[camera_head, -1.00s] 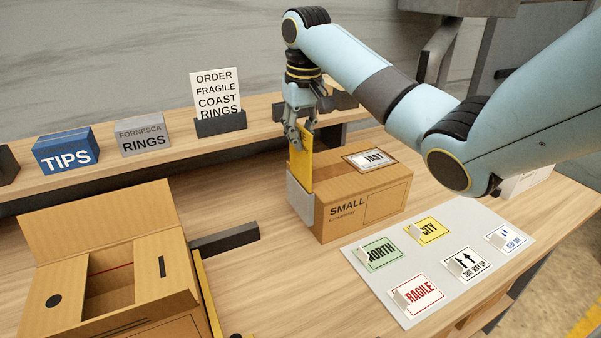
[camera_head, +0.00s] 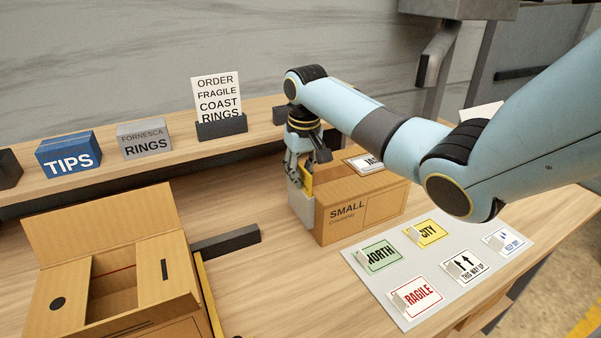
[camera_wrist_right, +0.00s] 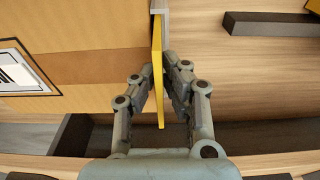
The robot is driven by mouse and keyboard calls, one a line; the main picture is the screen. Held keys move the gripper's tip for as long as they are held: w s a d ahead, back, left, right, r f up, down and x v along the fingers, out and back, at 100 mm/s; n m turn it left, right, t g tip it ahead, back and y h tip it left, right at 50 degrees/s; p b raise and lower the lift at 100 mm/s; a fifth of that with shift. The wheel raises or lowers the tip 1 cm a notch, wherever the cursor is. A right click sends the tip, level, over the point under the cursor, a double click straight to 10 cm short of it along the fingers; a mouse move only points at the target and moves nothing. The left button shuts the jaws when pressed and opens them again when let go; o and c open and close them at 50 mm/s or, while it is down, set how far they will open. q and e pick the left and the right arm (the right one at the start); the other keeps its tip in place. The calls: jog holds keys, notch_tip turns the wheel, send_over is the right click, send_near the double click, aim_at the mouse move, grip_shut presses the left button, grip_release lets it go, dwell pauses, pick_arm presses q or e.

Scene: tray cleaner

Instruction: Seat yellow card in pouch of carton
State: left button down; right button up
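The small carton (camera_head: 362,213) stands closed on the table, with a grey pouch (camera_head: 302,206) on its left end. The yellow card (camera_head: 307,183) is upright at the pouch, mostly hidden, with only its upper part showing above the pouch rim. My right gripper (camera_head: 301,172) is just above the pouch, with its fingers around the card's top. In the right wrist view the yellow card (camera_wrist_right: 158,65) stands between the fingers of my right gripper (camera_wrist_right: 160,75), and the grey pouch edge shows at its far end. My left gripper is not in view.
An open box (camera_head: 150,290) stands at front left. The back shelf holds a TIPS box (camera_head: 68,152), a RINGS box (camera_head: 145,140) and an order card (camera_head: 217,98). A dark bar (camera_head: 226,243) lies between box and carton.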

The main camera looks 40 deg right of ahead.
jog(key=o, duration=0.4)
jog(key=shift+r, duration=0.1)
jog(key=r, duration=0.4)
jog(key=s+r+b, duration=0.1)
jog(key=r, duration=0.7)
jog(key=shift+s+a, duration=0.2)
jog(key=shift+a, duration=0.05)
